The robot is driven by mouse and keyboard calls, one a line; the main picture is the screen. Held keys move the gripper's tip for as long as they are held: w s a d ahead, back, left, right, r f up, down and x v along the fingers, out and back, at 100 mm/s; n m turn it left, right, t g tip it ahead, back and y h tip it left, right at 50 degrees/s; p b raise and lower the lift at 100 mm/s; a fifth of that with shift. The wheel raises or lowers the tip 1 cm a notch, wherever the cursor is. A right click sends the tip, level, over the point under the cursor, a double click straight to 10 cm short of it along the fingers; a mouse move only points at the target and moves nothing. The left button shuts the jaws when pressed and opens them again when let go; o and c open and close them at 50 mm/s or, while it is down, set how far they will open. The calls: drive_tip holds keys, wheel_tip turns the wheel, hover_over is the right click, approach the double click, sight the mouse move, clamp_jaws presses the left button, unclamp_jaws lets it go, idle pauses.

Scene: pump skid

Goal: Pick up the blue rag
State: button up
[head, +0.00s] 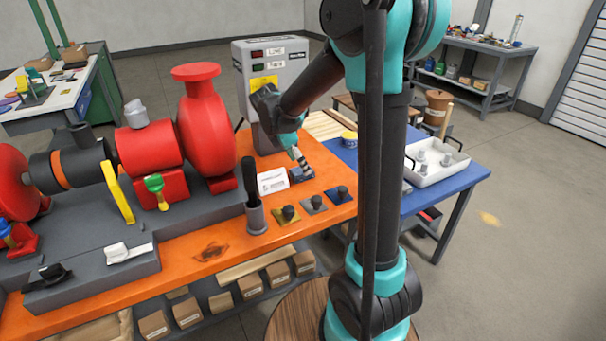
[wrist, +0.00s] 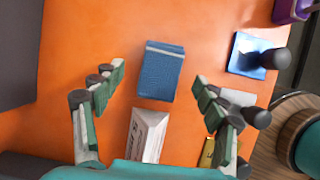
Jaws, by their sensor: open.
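The blue rag (wrist: 161,72) lies folded flat on the orange bench top, with a paler stripe along its upper edge in the wrist view. My gripper (wrist: 159,76) is open, with one finger to the left of the rag and one to the right, both apart from it in the picture. In the head view my gripper (head: 300,160) is low over the bench, in front of the grey box.
A white printed box (wrist: 148,135) lies close below the rag; it also shows in the head view (head: 272,181). Knobbed plates stand nearby: blue (wrist: 250,55), grey (head: 313,204) and yellow (head: 286,218). A cup with a black-handled tool (head: 256,217) stands in front. The red pump (head: 205,130) is left.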

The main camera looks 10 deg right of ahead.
drive_tip(key=shift+x, duration=1.55)
drive_tip(key=shift+s, duration=0.1)
drive_tip(key=shift+r, duration=0.1)
drive_tip(key=c, duration=1.2)
drive_tip(key=shift+r, duration=0.1)
drive_tip(key=shift+c, duration=0.2)
wheel_tip(320, 180, up, 20)
